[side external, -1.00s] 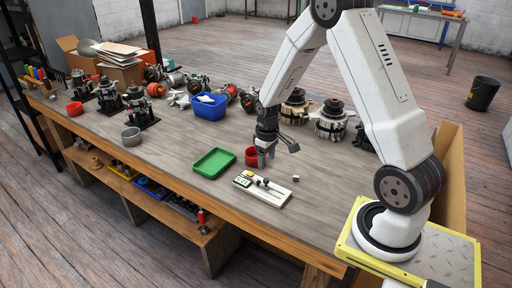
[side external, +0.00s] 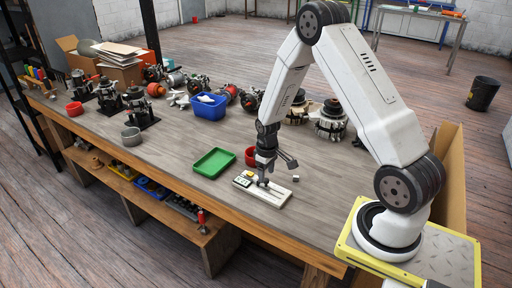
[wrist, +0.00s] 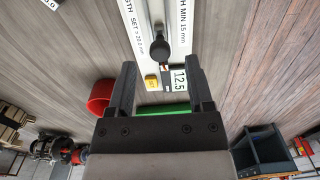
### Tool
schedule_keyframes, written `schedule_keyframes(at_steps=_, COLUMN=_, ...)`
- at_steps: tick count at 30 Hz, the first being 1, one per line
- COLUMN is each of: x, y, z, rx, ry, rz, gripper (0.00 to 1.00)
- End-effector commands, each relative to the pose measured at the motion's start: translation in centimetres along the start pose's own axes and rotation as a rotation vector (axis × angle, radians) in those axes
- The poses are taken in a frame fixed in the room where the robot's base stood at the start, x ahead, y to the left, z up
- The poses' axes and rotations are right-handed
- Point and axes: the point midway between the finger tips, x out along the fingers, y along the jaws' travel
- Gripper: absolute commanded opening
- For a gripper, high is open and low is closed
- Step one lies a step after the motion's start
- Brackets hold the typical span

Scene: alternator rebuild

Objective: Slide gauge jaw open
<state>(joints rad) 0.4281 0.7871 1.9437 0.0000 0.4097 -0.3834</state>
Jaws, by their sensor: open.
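The gauge is a white plate (side external: 275,199) lying on the bench in front of my arm. My gripper (side external: 264,183) points down just over the gauge. In the wrist view my gripper (wrist: 161,64) is open and empty, with the knob lined up between its fingertips and slightly beyond them. I cannot tell the exact height gap. The gauge's jaws are not clear in either view.
A green tray (side external: 213,162) lies left of the gauge, and a red bowl (side external: 250,157) stands close behind my gripper. A small grey block (side external: 295,178) sits right of the gauge. A blue bin (side external: 208,106) and several alternator parts stand farther back. The bench's front strip is clear.

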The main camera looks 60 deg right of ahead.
Motion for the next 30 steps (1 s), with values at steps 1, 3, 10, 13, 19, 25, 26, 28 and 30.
schedule_keyframes(at_steps=1, x=0.5, y=0.0, z=0.0, rx=0.0, ry=-0.001, rz=0.0, gripper=0.67)
schedule_keyframes(at_steps=3, x=1.1, y=0.0, z=0.0, rx=0.0, ry=-0.001, rz=0.0, gripper=0.67)
schedule_keyframes(at_steps=10, x=1.9, y=0.0, z=0.0, rx=0.0, ry=0.002, rz=0.001, gripper=0.67)
schedule_keyframes(at_steps=13, x=2.0, y=0.0, z=0.0, rx=0.0, ry=0.002, rz=0.001, gripper=0.67)
schedule_keyframes(at_steps=19, x=2.0, y=0.0, z=0.0, rx=0.0, ry=0.002, rz=0.001, gripper=0.6)
schedule_keyframes(at_steps=25, x=2.0, y=0.0, z=0.0, rx=0.0, ry=0.001, rz=0.001, gripper=0.0)
schedule_keyframes(at_steps=26, x=2.0, y=0.0, z=0.0, rx=0.0, ry=0.001, rz=0.001, gripper=0.0)
schedule_keyframes(at_steps=28, x=1.9, y=0.0, z=0.0, rx=0.0, ry=0.001, rz=0.001, gripper=0.0)
schedule_keyframes(at_steps=30, x=1.9, y=0.0, z=0.0, rx=0.0, ry=0.001, rz=0.001, gripper=0.0)
